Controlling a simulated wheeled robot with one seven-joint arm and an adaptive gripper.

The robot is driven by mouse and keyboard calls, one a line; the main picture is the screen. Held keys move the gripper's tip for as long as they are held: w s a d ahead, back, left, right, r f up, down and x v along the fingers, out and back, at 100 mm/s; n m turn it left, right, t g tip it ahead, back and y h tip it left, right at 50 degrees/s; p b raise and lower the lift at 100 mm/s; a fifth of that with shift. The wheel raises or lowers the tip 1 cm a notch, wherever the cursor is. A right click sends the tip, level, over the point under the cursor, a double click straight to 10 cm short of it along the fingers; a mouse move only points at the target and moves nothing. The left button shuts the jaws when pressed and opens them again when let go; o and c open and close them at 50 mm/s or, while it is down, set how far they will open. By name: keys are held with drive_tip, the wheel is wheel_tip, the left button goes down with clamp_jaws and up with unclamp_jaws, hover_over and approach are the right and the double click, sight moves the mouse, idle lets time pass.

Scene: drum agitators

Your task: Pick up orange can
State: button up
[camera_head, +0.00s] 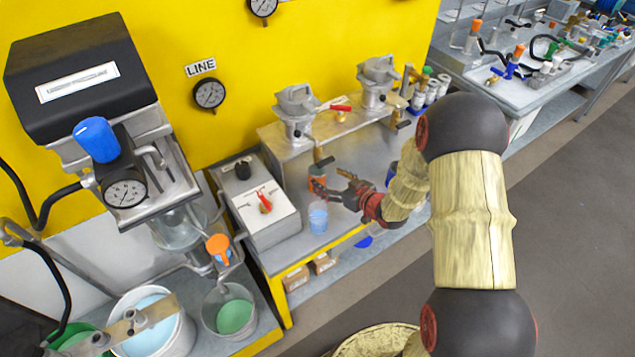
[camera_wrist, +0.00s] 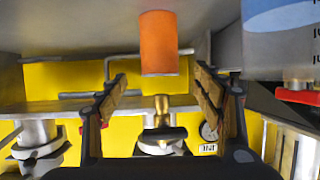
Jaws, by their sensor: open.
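The orange can (camera_head: 317,181) stands on the grey bench below a brass tap, just beyond my fingertips. In the wrist view, which looks upside down, the can (camera_wrist: 158,43) is a plain orange cylinder lying between the lines of my two fingers and past their tips. My gripper (camera_head: 331,184) is open and empty, reaching in from the right at low height over the bench. Its spread fingers also show in the wrist view (camera_wrist: 160,80). In the head view a finger partly overlaps the can's lower part.
A light blue cup (camera_head: 318,217) stands close in front of the can; a large blue-and-clear container (camera_wrist: 282,40) shows at the wrist view's upper right. A grey control box (camera_head: 262,205) is left. Metal drum agitators (camera_head: 297,112) stand on the raised shelf behind.

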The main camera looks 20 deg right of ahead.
sight(323, 183)
wheel_tip(323, 183, down, 4)
drive_tip(key=shift+r+b, duration=0.1)
drive_tip(key=shift+b, duration=0.35)
drive_tip(key=shift+x, duration=1)
drive_tip(key=shift+b+x, duration=0.95)
drive_tip(key=shift+x, duration=1.8)
drive_tip(key=shift+r, duration=0.15)
drive_tip(key=c, duration=1.3)
drive_tip(key=shift+c, duration=0.3)
drive_tip(key=shift+w+r, duration=0.1)
drive_tip(key=shift+r, duration=0.05)
